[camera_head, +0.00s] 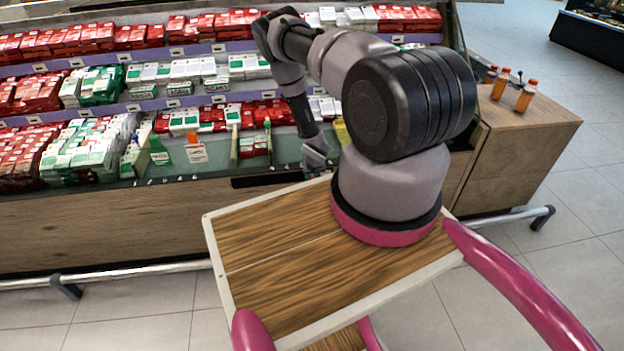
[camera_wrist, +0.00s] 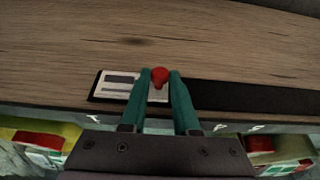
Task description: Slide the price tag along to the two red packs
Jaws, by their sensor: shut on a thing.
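My gripper (camera_head: 318,158) is down at the front edge of the shelf. In the wrist view its two teal fingers (camera_wrist: 159,82) are closed around a small red knob (camera_wrist: 159,75). The knob stands at the right end of the price tag (camera_wrist: 118,86), a white label with dark print in a black frame. A black rail (camera_wrist: 250,97) runs right from it. In the head view the dark rail (camera_head: 262,180) shows left of my gripper; I cannot make out the tag there. Red-topped packs show at the wrist view's lower left (camera_wrist: 38,140) and lower right (camera_wrist: 258,144).
The shelves hold many red packs (camera_head: 38,88) and white-green packs (camera_head: 85,150). Small upright holders (camera_head: 197,153) stand along the lower shelf. A metal bumper rail (camera_head: 130,275) runs along the floor.

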